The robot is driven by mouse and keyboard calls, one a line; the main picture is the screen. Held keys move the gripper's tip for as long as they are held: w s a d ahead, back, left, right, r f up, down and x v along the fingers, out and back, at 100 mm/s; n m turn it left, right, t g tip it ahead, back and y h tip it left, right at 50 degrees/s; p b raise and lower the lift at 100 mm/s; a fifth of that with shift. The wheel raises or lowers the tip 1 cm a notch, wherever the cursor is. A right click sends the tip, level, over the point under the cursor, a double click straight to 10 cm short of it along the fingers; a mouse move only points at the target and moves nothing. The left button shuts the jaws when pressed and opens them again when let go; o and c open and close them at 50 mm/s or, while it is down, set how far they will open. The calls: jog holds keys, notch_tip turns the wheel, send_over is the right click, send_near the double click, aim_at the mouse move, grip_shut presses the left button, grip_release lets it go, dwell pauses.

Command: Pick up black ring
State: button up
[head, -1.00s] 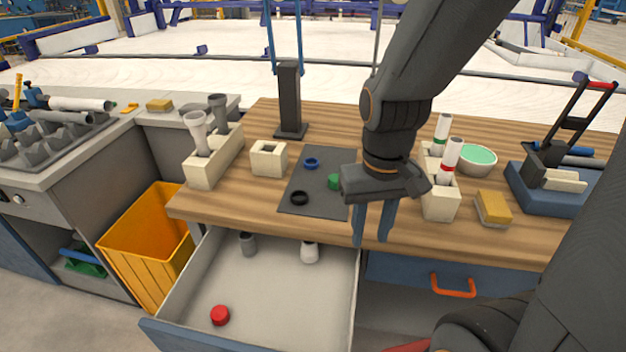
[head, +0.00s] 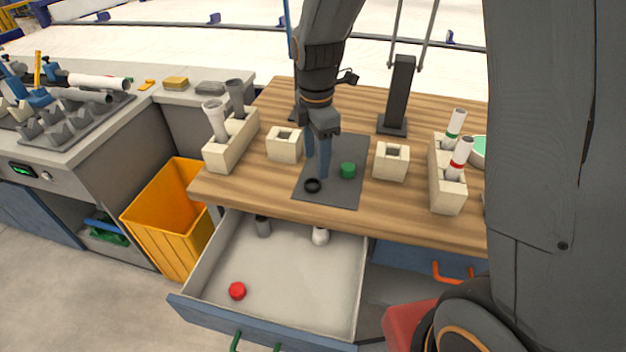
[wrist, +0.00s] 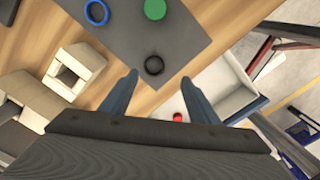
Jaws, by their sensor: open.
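The black ring (head: 312,186) lies flat near the front left corner of a dark grey mat (head: 342,197) on the wooden workbench. My gripper (head: 318,174) is open and empty, pointing down above the mat, with its fingertips close to the ring in the head view. In the wrist view the black ring (wrist: 154,65) shows ahead of the gap between the two blue-grey fingers (wrist: 158,82), not clearly between them. A green piece (head: 348,170) sits on the mat to the right of the ring. A blue ring (wrist: 95,12) lies on the mat in the wrist view; my arm hides it in the head view.
Cream blocks (head: 285,144) and (head: 391,161) stand on both sides of the mat. Cream holders with pipes (head: 232,142) and (head: 447,188) stand farther out. An open drawer (head: 280,276) below holds a red cap (head: 237,291) and two fittings.

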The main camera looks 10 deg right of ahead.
aim_at(311, 178)
jog(key=shift+n, duration=0.8)
jog(key=shift+w+a+f+p, duration=0.2)
jog(key=shift+f+p, duration=0.2)
jog(key=shift+f, duration=0.9)
jog(key=shift+w+a+f+p, duration=0.15)
jog(key=shift+f+p, duration=0.25)
jog(key=shift+f, duration=0.9)
jog(key=shift+w+a+f+p, duration=0.1)
jog(key=shift+a+f+p, duration=0.25)
jog(key=shift+f, duration=0.95)
jog(key=shift+d, duration=0.1)
jog(key=shift+c, duration=0.3)
jog(key=c, duration=1)
